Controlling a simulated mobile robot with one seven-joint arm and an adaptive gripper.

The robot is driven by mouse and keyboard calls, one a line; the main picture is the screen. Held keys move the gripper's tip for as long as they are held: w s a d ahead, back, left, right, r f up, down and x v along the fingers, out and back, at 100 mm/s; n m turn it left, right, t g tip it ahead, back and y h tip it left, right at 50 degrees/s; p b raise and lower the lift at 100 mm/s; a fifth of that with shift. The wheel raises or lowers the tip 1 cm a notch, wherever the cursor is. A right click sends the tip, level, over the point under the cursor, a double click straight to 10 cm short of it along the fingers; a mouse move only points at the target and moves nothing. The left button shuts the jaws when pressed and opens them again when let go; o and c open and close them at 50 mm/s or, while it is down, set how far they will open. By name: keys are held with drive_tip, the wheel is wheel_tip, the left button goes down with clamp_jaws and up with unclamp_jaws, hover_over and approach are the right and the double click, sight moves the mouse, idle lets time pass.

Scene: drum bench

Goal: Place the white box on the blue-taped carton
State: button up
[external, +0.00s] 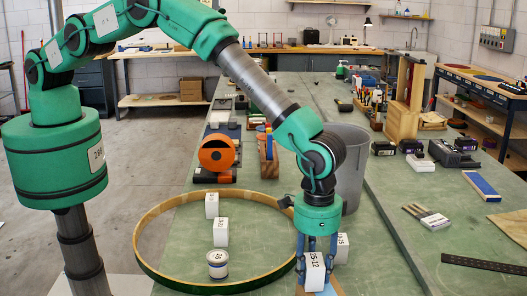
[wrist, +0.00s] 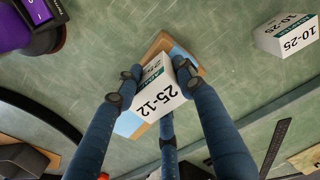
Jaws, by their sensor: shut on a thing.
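The white box (external: 315,272) labelled 25-12 is upright at the front of the bench, and its top also shows in the wrist view (wrist: 158,92). My gripper (external: 318,245) points down and is shut on this box, with its blue fingers around the sides. The blue-taped carton (external: 325,291) is directly below the box. In the wrist view its brown cardboard and blue tape (wrist: 186,57) show out past the box on opposite sides. The box and fingers hide the carton's middle. I cannot tell whether the box touches it.
A second white box (external: 342,249), labelled 10-25 in the wrist view (wrist: 288,38), stands close beside my gripper. A large hoop (external: 150,222) lies to the left around white boxes (external: 220,232) and a tin (external: 218,265). A grey bin (external: 350,170) stands behind my gripper.

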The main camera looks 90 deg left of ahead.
sight(314, 259)
drive_tip(key=shift+f, duration=0.2)
drive_tip(key=o, duration=1.2)
drive_tip(key=shift+r, duration=0.1)
wheel_tip(314, 259, up, 12)
drive_tip(key=shift+r+b, duration=0.15)
drive_tip(key=shift+b, duration=0.9)
